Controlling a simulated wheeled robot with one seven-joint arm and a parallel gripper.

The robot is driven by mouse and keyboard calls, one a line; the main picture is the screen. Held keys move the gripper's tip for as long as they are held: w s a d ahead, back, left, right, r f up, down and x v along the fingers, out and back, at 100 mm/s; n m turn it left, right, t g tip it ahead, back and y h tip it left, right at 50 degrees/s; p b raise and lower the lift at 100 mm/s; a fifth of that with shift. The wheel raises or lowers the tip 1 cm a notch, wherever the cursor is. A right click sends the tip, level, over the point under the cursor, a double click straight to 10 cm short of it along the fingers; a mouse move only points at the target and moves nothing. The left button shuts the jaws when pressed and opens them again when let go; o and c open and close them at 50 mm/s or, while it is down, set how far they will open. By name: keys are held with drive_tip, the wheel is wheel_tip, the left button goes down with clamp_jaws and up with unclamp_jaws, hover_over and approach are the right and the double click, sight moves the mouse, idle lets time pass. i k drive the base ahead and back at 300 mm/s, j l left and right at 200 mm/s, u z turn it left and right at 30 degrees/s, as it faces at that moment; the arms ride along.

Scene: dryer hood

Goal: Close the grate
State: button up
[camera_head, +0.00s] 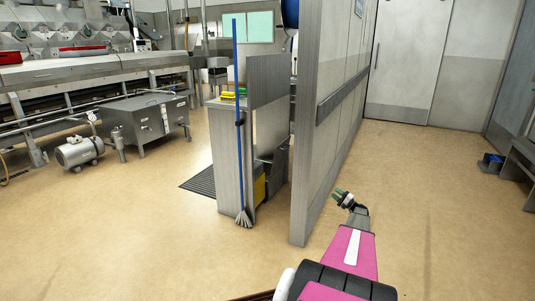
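My gripper (341,195) is at the end of my pink and black arm at the lower middle right. It has greenish fingertips and is in front of the right side of a grey partition wall, with nothing visible in it. The view is too small to tell whether its fingers are open or shut. A dark slatted floor grate (199,182) lies flat left of a steel cabinet, far from my gripper and across the partition from it. No other grate shows clearly, and I cannot tell whether this is the task's one.
The grey partition wall (317,130) stands just left of my gripper. A blue-handled mop (239,120) leans on the steel cabinet (228,150). A long steel machine (85,70) and a motor (78,151) are at left. Open floor (420,190) lies right, before white doors (410,60).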

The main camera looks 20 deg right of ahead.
sight(281, 152)
drive_tip(key=j+u, duration=0.2)
drive_tip(key=j, duration=0.45)
drive_tip(key=i+j, duration=0.2)
drive_tip(key=j, duration=0.2)
drive_tip(key=i+j+u, duration=0.15)
drive_tip(key=j, duration=0.25)
drive_tip(key=i+z, duration=0.3)
drive_tip(key=i, duration=0.5)
drive_tip(key=i+l+z, duration=0.15)
drive_tip(key=i, duration=0.35)
drive_tip(key=i+l+z, duration=0.1)
drive_tip(key=i, duration=0.4)
drive_tip(key=i+l+z, duration=0.15)
drive_tip(key=i, duration=0.4)
